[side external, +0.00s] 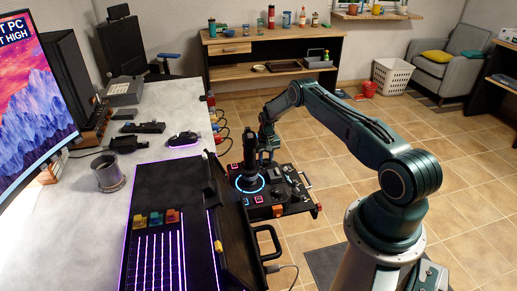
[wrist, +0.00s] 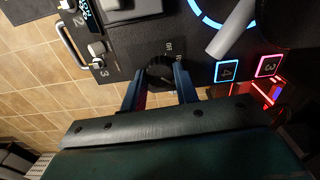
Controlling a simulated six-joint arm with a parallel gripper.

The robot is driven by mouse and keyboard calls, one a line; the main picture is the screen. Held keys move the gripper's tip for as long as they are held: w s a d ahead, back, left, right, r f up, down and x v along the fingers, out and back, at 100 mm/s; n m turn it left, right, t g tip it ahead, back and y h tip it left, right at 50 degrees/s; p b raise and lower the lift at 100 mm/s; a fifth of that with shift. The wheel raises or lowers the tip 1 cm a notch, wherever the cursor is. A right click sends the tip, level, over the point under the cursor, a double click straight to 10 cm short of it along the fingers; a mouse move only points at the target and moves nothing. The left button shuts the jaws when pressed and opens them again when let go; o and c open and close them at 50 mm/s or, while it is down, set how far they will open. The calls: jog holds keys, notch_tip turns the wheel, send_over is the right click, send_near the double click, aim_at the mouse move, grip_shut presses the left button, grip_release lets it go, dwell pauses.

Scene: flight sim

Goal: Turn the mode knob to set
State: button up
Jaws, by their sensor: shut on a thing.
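The mode knob (wrist: 160,70) looks like a round black knob on the dark control panel (wrist: 125,50) in the wrist view. The fingers hide part of the knob's sides. In the side external view my gripper (side external: 267,155) reaches down to the panel (side external: 295,205) just behind the joystick, and the knob is hidden there.
A black joystick (side external: 249,165) with a glowing blue ring stands close beside my gripper. Lit square buttons (wrist: 227,71) lie right of the knob, and a metal handle (wrist: 72,45) is at the panel's left edge. A desk (side external: 165,120) stands left; tiled floor is open behind.

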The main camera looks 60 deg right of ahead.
aim_at(266, 160)
jog(key=m, duration=0.3)
jog(key=shift+m, duration=0.3)
dwell(0.4)
jog(key=o, duration=1)
jog(key=shift+r, duration=0.2)
notch_tip(266, 160, up, 14)
jog(key=shift+f, duration=0.25)
jog(key=shift+r, duration=0.1)
